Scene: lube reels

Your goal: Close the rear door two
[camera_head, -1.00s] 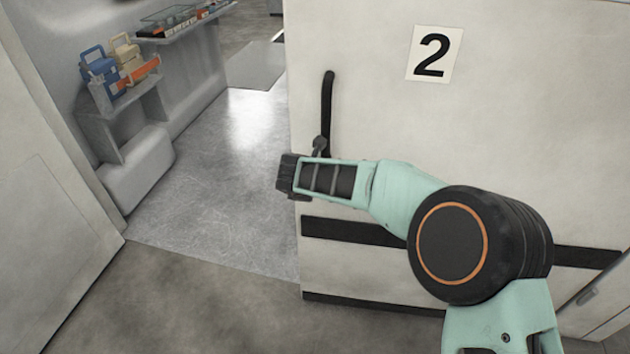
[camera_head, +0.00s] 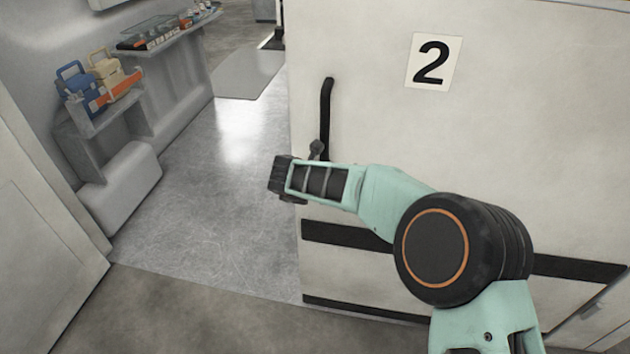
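The rear door two is the pale panel (camera_head: 520,120) with a sign reading "2" (camera_head: 433,61). It stands ajar, with a wide opening to its left. A black vertical handle (camera_head: 326,118) and a small dark latch (camera_head: 317,149) sit near its left edge. My gripper (camera_head: 282,178) is at the door's left edge, just below the handle, pointing left. I cannot tell whether it touches the door. Its fingertips are dark and bunched, and their gap is not visible. My arm hides part of the door's lower middle and black stripe.
Another pale door panel (camera_head: 45,240) stands at the left. Along the left wall are a step-like bench (camera_head: 130,190), blue (camera_head: 78,85) and cream containers (camera_head: 104,66), and a shelf of small items (camera_head: 160,38).

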